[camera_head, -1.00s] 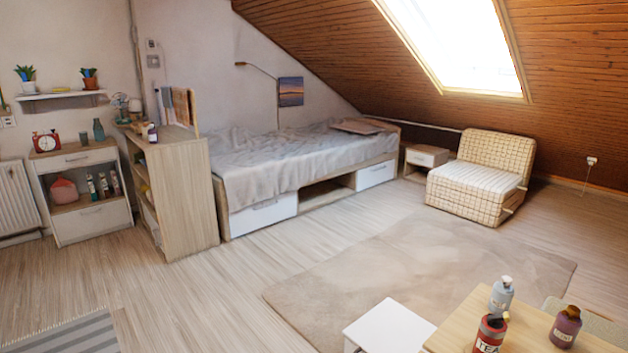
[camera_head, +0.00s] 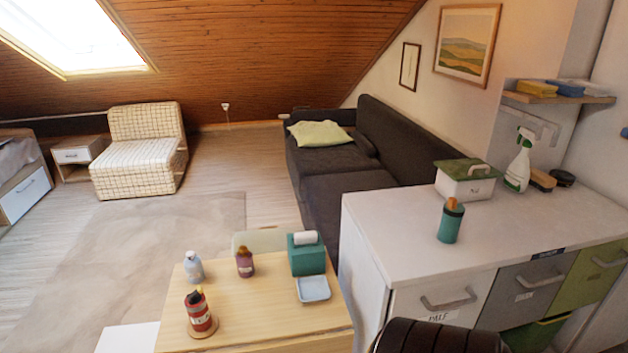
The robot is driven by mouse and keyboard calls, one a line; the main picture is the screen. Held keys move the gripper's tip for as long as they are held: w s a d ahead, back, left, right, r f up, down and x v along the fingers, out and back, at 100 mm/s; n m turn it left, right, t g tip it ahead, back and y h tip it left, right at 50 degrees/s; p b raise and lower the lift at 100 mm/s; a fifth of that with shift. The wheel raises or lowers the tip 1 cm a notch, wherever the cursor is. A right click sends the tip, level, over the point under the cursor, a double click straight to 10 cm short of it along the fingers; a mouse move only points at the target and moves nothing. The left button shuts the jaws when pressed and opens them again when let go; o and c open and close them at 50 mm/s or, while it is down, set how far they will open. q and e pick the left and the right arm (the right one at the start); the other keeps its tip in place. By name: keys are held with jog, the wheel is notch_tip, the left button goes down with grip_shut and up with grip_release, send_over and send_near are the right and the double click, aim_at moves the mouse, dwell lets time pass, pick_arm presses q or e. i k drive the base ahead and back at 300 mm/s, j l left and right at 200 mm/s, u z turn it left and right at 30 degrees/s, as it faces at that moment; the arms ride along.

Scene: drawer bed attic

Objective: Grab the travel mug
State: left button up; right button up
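A teal cylinder with a brown top (camera_head: 451,222), which looks like the travel mug, stands upright on the white counter (camera_head: 400,228) at the right, near its front edge. Other upright containers stand on the light wooden table (camera_head: 255,310): a red tin (camera_head: 199,311) on a round coaster, a grey-blue bottle (camera_head: 193,268) and a purple bottle (camera_head: 245,262). Neither of my grippers is in view.
A teal tissue box (camera_head: 307,260) and a small pale dish (camera_head: 313,288) are on the table's right side. A lidded white box (camera_head: 466,182) and a spray bottle (camera_head: 519,163) stand behind the teal cylinder. A dark sofa (camera_head: 340,172) is beyond. The rug area (camera_head: 150,235) is clear.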

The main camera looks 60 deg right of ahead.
aim_at(450, 221)
jog(key=z, duration=2.8)
jog(key=i+l, duration=0.1)
jog(key=l, duration=0.15)
jog(key=i+l+u, duration=0.15)
jog(key=l, duration=0.4)
jog(key=i+u, duration=0.05)
